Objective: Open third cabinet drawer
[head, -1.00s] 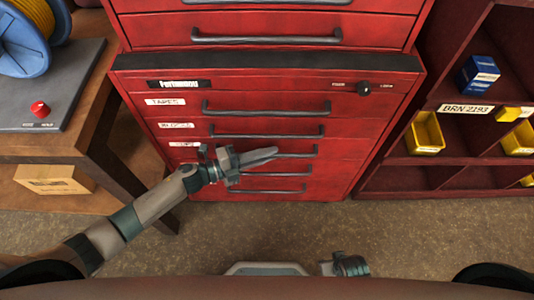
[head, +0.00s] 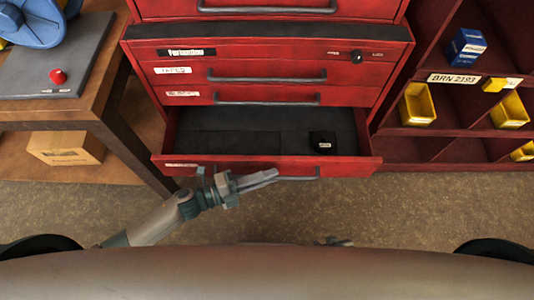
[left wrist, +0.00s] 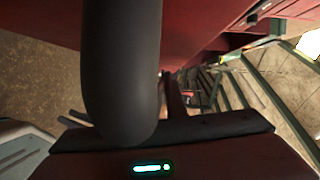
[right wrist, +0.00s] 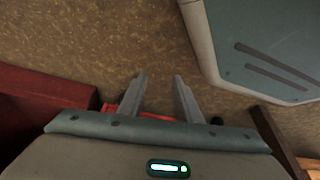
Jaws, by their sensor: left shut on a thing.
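The red cabinet's third labelled drawer (head: 215,163) is pulled out, showing its dark lining and a small black box (head: 323,142) inside on the right. My left gripper (head: 268,177) is at the drawer's front and shut on its dark bar handle (head: 305,172). The handle also looms large and dark in the left wrist view (left wrist: 120,70), where the fingertips are hidden. My right gripper (right wrist: 160,95) is open and empty over the floor, its two fingers apart in the right wrist view.
Two shut drawers, labelled TAPES (head: 174,71) and one below, sit above the open one. A red shelf with yellow bins (head: 418,104) stands right. The brown floor (head: 420,210) in front is clear.

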